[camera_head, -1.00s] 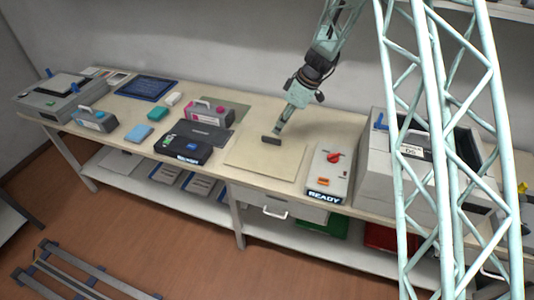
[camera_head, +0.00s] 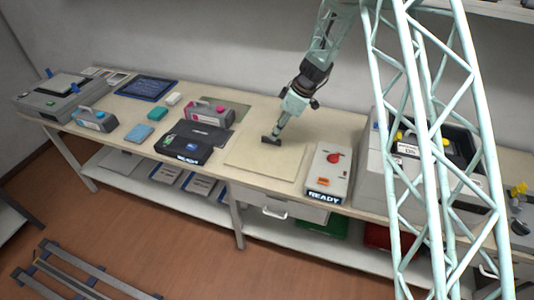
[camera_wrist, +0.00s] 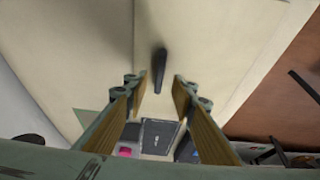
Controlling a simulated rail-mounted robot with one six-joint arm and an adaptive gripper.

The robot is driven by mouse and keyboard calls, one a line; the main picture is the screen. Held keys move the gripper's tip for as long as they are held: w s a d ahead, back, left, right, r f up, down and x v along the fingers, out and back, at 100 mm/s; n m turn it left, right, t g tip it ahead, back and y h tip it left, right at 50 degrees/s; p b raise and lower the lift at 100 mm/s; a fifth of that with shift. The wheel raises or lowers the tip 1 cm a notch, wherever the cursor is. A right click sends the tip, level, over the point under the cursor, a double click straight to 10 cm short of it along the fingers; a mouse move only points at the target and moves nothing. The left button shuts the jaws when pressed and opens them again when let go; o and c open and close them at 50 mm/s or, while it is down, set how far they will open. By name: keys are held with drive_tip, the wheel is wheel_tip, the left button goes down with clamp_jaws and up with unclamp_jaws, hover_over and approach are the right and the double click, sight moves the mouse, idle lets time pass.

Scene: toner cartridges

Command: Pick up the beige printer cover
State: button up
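The beige printer cover (camera_head: 262,163) is a flat, pale panel lying on the bench, left of the READY box. A short dark bar (camera_head: 271,140), which looks like its handle, stands near its back edge. In the wrist view the cover (camera_wrist: 210,30) fills the upper middle, and the dark bar (camera_wrist: 159,70) lies between the lines of my two fingers. My gripper (camera_head: 276,134) is just above the bar. In the wrist view my gripper (camera_wrist: 160,88) is open, with a clear gap between its fingers and nothing held. Whether the fingertips reach down beside the bar I cannot tell.
A grey box with a red knob and READY sign (camera_head: 330,172) stands right of the cover. A large grey printer (camera_head: 378,172) is farther right, partly behind my lattice column. A black unit (camera_head: 188,146), a magenta-marked cartridge (camera_head: 210,112) and small coloured blocks lie left.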

sight(267, 151)
drive_tip(key=shift+x, duration=2.3)
clamp_jaws()
